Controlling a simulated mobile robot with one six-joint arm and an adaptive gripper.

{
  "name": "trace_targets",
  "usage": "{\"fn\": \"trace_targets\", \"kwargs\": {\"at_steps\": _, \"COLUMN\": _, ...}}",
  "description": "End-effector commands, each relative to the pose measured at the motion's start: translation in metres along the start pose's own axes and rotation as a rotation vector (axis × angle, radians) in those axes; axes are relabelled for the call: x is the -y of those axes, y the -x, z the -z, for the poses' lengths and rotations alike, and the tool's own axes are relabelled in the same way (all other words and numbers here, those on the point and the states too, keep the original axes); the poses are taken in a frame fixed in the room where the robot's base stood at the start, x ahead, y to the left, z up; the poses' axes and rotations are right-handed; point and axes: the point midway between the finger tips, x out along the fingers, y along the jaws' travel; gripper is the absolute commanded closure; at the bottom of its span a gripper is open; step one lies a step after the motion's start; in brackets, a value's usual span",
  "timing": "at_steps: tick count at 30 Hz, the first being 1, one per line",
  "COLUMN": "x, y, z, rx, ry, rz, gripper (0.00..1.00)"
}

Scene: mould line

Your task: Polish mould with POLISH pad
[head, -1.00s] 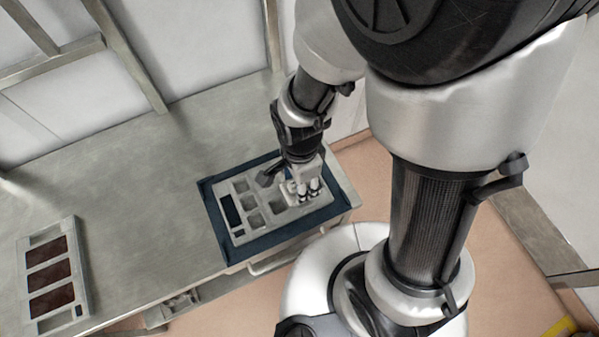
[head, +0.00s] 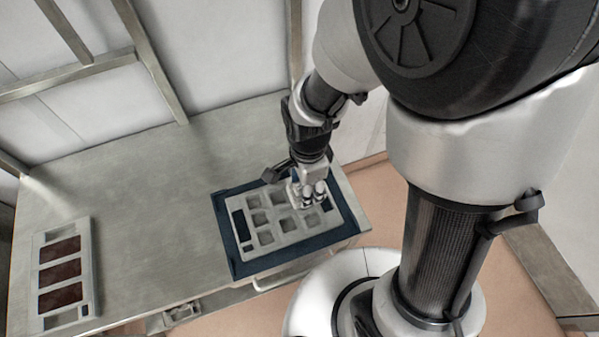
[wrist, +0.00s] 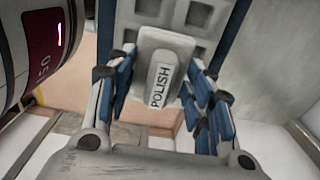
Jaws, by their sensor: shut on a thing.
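The grey mould (head: 285,238), a flat plate with several square cavities and dark slots at its ends, lies on a blue mat (head: 300,247) in the head view. My gripper (head: 309,192) is low over the mould's right part and hides some of its face. In the wrist view, its blue-padded fingers are shut on the POLISH pad (wrist: 172,48), a pale rounded block with a black-on-white label. The mould's cavities (wrist: 201,52) show behind the pad. I cannot tell whether the pad touches the mould.
The mat lies near the right front corner of a grey metal table (head: 150,190). A grey tray (head: 90,270) with several dark red-brown panels lies at the table's left. The table between them is clear. A wall with metal framing (head: 150,60) stands behind.

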Motion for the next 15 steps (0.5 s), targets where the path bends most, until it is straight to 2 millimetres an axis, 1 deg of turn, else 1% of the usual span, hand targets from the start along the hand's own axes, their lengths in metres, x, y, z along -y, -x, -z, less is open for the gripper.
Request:
{"fn": "trace_targets", "kwargs": {"at_steps": 1, "x": 0.016, "y": -0.005, "z": 0.000, "rx": 0.000, "ry": 0.000, "rz": 0.005, "gripper": 0.71}}
{"fn": "trace_targets", "kwargs": {"at_steps": 3, "x": 0.031, "y": -0.004, "z": 0.000, "rx": 0.000, "ry": 0.000, "rz": 0.003, "gripper": 0.71}}
{"fn": "trace_targets", "kwargs": {"at_steps": 6, "x": 0.046, "y": -0.002, "z": 0.000, "rx": 0.000, "ry": 0.000, "rz": 0.003, "gripper": 0.71}}
{"fn": "trace_targets", "kwargs": {"at_steps": 8, "x": 0.050, "y": -0.002, "z": 0.000, "rx": 0.000, "ry": 0.000, "rz": 0.001, "gripper": 0.71}}
{"fn": "trace_targets", "kwargs": {"at_steps": 11, "x": 0.052, "y": -0.004, "z": 0.000, "rx": 0.000, "ry": 0.000, "rz": 0.000, "gripper": 0.71}}
{"fn": "trace_targets", "kwargs": {"at_steps": 15, "x": 0.051, "y": -0.013, "z": 0.000, "rx": 0.000, "ry": 0.000, "rz": -0.001, "gripper": 0.71}}
